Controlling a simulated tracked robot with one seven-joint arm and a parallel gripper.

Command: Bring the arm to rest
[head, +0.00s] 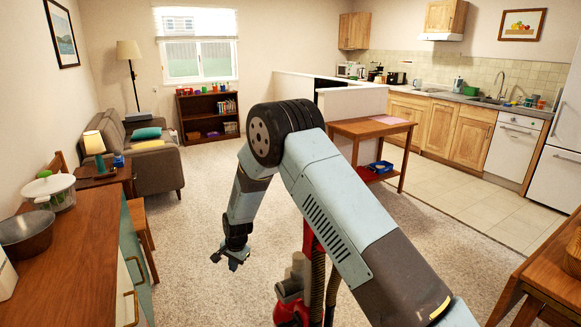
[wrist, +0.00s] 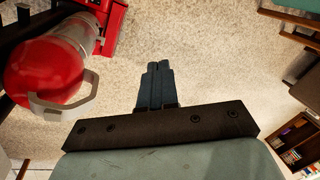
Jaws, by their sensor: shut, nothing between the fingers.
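My arm rises from the lower right of the head view, bends at a dark joint and hangs down. My gripper (head: 231,262) is at its lower end, above the carpet. In the wrist view my gripper (wrist: 158,68) points out over bare carpet (wrist: 200,50). Its two dark fingers are together with nothing between them.
A red vacuum cleaner (head: 292,300) stands right of my gripper and shows large in the wrist view (wrist: 45,65). A wooden sideboard (head: 75,240) with a bowl and pot is at left. A side table (head: 372,128) stands behind my arm. Carpet between is open.

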